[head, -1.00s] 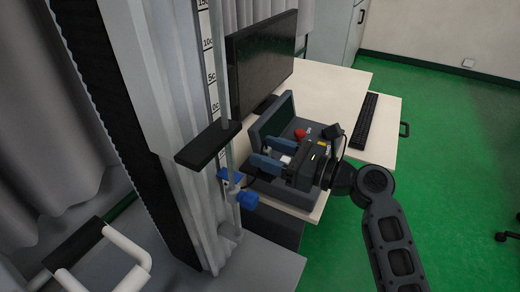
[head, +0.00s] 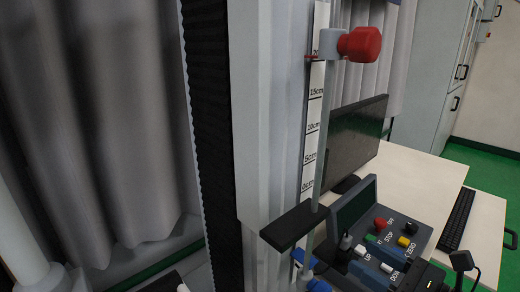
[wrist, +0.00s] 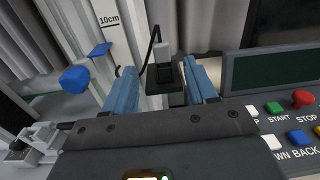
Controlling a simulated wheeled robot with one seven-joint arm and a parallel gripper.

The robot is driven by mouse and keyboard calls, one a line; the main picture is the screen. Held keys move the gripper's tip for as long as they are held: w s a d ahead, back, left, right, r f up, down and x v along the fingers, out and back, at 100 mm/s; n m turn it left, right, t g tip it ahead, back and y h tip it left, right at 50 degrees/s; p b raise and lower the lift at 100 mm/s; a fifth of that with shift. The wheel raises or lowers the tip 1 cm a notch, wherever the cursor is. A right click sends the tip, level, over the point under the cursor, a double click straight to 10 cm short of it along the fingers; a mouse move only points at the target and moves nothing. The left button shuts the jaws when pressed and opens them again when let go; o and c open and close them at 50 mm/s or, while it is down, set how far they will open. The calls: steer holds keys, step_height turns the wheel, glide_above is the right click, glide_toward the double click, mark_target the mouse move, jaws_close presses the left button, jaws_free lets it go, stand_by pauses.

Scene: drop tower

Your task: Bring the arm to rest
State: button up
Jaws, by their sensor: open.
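My gripper shows at the bottom edge of the head view, mostly cut off by the frame; its dark body (head: 428,280) is low in front of the control panel (head: 405,230). In the wrist view my gripper (wrist: 163,78) has its two blue fingers spread apart with nothing held between them. A dark block with a grey post (wrist: 164,60) and a cable shows beyond the gap, apart from the fingers as far as I can tell. Most of my arm is outside the head view.
The tower's scale (head: 313,120) and rod stand left of the panel, with a red knob (head: 360,44) on top and a black plate (head: 294,225) lower down. A blue knob (wrist: 75,80) is left of my fingers. A monitor (head: 355,140) and keyboard (head: 457,219) are behind.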

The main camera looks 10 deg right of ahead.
steer(key=s+a+f+n+g+h, duration=0.1)
steer(key=s+a+f+n+h, duration=0.1)
steer(key=s+f+n+h, duration=0.5)
steer(key=s+a+f+n+h, duration=0.1)
steer(key=s+a+f+n, duration=0.1)
steer(key=s+f, duration=0.6)
steer(key=s+r+n+h, duration=0.1)
steer(key=s+r+n, duration=0.5)
steer(key=s+n, duration=0.3)
steer(key=s+r+n+t+h, duration=0.1)
steer(key=s+r+n, duration=0.6)
steer(key=s+n, duration=0.3)
steer(key=shift+s+d+n, duration=0.3)
steer(key=shift+s+d, duration=0.15)
steer(key=shift+s, duration=0.3)
steer(key=shift+c, duration=0.3)
